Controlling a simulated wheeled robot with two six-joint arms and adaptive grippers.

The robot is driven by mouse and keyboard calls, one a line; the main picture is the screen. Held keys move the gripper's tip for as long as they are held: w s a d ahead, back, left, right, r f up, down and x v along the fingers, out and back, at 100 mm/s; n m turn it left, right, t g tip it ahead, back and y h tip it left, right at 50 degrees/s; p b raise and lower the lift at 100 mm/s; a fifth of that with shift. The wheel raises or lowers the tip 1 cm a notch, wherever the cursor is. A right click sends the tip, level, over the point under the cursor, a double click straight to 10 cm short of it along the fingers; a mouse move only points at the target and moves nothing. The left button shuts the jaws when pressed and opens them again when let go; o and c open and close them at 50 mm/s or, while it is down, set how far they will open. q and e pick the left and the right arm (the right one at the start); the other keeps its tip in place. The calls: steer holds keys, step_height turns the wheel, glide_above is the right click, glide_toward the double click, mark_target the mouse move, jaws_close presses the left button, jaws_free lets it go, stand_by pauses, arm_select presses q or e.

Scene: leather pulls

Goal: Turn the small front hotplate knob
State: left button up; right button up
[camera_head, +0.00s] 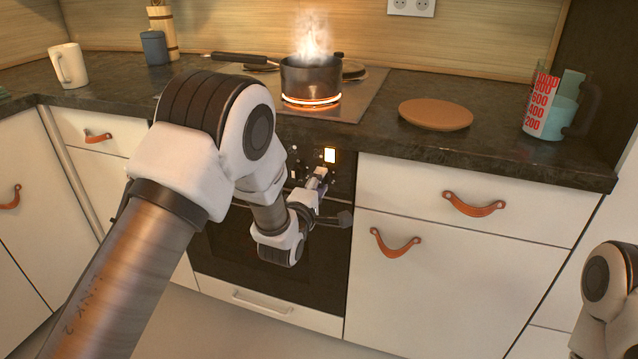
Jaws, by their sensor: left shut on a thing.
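The dark control panel (344,172) is on the oven front below the counter edge. My left gripper (319,174) reaches it and is shut on a small knob there, just below a lit yellow display. The fingers cover most of the knob, so its angle cannot be told. The hotplate (352,106) is set in the counter above. A steaming dark saucepan (311,78) stands on it over a glowing orange ring. My right gripper is out of view; only part of the right arm shows at the right edge.
A round wooden board (436,114) and a measuring jug (551,114) stand on the counter at right. A white mug (68,66) and a blue-grey canister (154,48) are at left. Leather pulls (474,204) stick out from the drawers. The pan handle (244,60) points left.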

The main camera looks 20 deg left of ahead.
arm_select(q)
steer(key=shift+w+r, duration=0.1)
steer(key=shift+r, duration=0.15)
steer(key=o, duration=1.1)
steer(key=shift+o, duration=0.2)
steer(key=shift+f, duration=0.2)
steer(key=s, duration=1.2)
steer(key=shift+a, duration=0.2)
